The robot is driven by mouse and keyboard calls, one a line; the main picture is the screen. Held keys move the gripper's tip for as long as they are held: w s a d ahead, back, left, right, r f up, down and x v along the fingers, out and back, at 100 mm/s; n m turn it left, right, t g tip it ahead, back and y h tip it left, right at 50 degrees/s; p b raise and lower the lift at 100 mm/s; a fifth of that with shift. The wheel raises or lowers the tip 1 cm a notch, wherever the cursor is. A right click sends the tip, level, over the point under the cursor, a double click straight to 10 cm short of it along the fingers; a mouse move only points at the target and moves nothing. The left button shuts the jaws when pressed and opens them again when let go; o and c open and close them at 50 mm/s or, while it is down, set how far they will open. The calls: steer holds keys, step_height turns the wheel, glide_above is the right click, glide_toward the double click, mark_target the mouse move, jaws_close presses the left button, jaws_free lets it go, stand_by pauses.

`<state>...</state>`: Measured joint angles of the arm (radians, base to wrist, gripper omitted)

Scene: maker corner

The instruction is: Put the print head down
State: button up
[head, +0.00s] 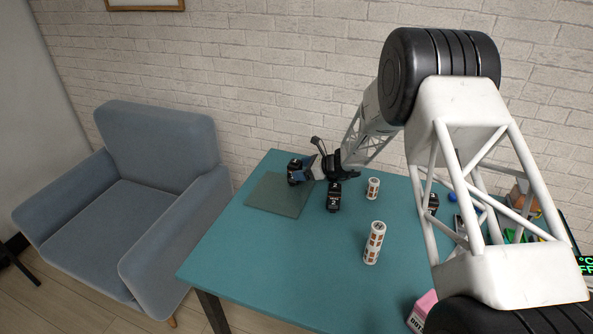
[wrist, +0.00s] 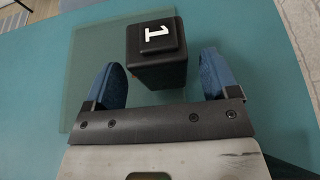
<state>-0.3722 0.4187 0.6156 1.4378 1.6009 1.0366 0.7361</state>
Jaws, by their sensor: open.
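The print head, a black block with a white "1" on its top (wrist: 157,38), stands on a greenish glass plate (wrist: 85,60). In the head view the print head (head: 294,171) is at the far left part of the teal table, on the plate (head: 266,198). My gripper (wrist: 159,75) is open, its blue fingers on either side of the block's near part, with a visible gap on both sides. In the head view my gripper (head: 308,169) is beside the block and partly covers it.
Another black block (head: 334,197) stands just right of the plate, and a third (head: 433,204) farther right. A pink box (head: 422,311) is at the front right. The table's front left is clear.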

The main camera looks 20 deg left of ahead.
steer(key=v, duration=0.8)
steer(key=shift+d, duration=0.35)
steer(key=shift+r, duration=0.15)
stand_by(0.4)
steer(key=s+d+r+n+h, duration=0.6)
steer(key=s+d+r+n, duration=0.4)
steer(key=s+d+r, duration=1.3)
steer(key=s+d+r+n+t+h, duration=0.1)
steer(key=s+d+n+h, duration=0.1)
steer(key=s+d, duration=0.4)
steer(key=s+d+r+n+h, duration=0.1)
steer(key=s+d+n+h, duration=0.2)
steer(key=s, duration=1)
steer(key=s+d+r+n+t+h, duration=0.1)
steer(key=s+d+r+n+h, duration=0.1)
steer(key=s+d, duration=0.6)
steer(key=shift+s+d+n+t+h, duration=0.3)
steer(key=shift+s+n, duration=0.1)
steer(key=shift+s, duration=0.75)
